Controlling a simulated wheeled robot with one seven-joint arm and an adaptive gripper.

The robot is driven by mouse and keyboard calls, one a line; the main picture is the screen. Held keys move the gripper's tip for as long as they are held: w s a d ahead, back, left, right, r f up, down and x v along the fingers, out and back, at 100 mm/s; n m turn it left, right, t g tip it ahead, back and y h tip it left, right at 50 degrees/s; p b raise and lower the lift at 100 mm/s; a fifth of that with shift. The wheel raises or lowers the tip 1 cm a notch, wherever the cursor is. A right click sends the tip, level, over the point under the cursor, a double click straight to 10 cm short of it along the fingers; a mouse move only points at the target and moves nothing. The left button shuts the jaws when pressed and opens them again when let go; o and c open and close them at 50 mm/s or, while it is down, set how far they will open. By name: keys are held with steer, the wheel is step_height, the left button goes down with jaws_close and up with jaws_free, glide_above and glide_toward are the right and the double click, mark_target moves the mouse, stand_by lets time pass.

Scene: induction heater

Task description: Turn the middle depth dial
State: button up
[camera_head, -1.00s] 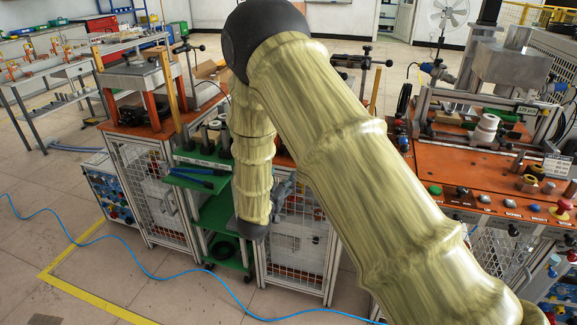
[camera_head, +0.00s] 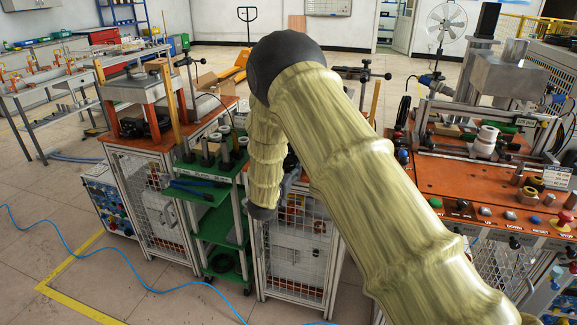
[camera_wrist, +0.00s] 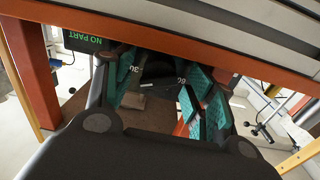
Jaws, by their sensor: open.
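My gripper (camera_wrist: 163,84) is open in the wrist view, its two fingers with teal ribbed pads standing apart. A dark part (camera_wrist: 158,70) shows between and beyond the fingers; I cannot tell whether it is a dial. Small white numbers, seemingly 30 and 60, show beside the fingers. A black display (camera_wrist: 88,42) with green "NO PART" text is at the upper left of the wrist view. In the head view my arm covers much of the middle, and the gripper's fingers are not clearly visible.
An orange frame bar (camera_wrist: 200,45) crosses close above the fingers. In the head view, an orange-topped workstation (camera_head: 480,190) with buttons stands right, a green shelf cart (camera_head: 212,225) left of centre, and another orange-topped bench (camera_head: 150,140) further left. Open floor lies at front left.

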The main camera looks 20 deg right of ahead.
steer(key=shift+w+d, duration=0.15)
steer(key=shift+w, duration=0.1)
steer(key=shift+c, duration=0.4)
steer(key=c, duration=0.9)
steer(key=shift+n, duration=0.8)
steer(key=shift+c, duration=0.2)
steer(key=o, duration=1)
steer(key=v, duration=1.2)
